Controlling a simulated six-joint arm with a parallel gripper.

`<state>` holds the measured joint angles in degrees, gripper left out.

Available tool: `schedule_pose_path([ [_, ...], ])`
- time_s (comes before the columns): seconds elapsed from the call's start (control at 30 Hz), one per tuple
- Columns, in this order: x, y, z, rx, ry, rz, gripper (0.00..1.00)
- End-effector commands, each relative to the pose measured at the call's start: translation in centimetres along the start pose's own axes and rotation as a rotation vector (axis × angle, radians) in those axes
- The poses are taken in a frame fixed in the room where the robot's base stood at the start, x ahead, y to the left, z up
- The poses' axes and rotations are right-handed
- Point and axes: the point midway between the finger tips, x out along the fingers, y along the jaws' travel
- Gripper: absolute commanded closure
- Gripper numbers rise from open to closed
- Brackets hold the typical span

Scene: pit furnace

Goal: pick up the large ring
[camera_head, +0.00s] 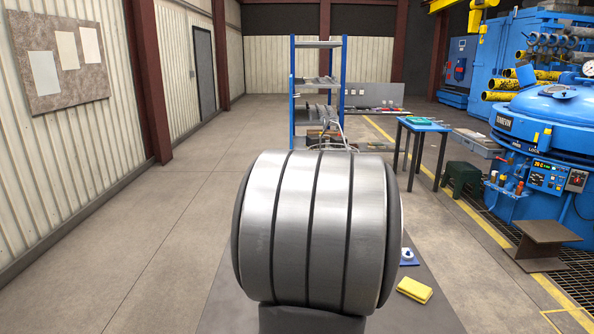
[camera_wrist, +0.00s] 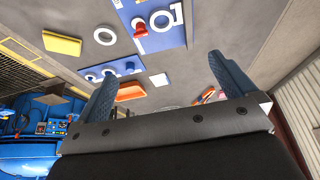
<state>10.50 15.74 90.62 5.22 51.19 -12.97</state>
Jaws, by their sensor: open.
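In the wrist view several ring-like white shapes show on and beside blue boards. A larger white ring (camera_wrist: 160,21) lies on the upper blue board (camera_wrist: 160,43), next to a red peg-like piece (camera_wrist: 139,27). A smaller white ring (camera_wrist: 104,36) lies at that board's left. I cannot tell for sure which is the large ring. My gripper (camera_wrist: 160,66) has its two blue-grey fingers wide apart with nothing between them, and is apart from the rings. In the head view my arm hides most of the work surface and my gripper.
A second blue board (camera_wrist: 119,68) carries several round pieces. An orange tray (camera_wrist: 130,92) and a white block (camera_wrist: 159,79) lie near the fingers. A yellow block (camera_head: 414,289) lies on the grey surface. A blue furnace (camera_head: 560,120) stands right; the floor at left is clear.

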Motion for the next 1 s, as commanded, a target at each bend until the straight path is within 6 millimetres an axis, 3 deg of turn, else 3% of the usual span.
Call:
schedule_pose_path([
  [0.1,0.0,0.0,0.0,0.0,0.0,0.0,0.0],
  [0.2,0.0,0.0,0.0,0.0,0.0,0.0,0.2],
  [0.23,0.0,0.0,0.0,0.0,0.0,0.0,0.21],
  [0.63,0.6,-0.5,-0.3,0.063,-0.024,0.012,0.21],
  [1.0,4.1,-3.5,-2.2,0.527,-0.126,0.177,0.21],
])
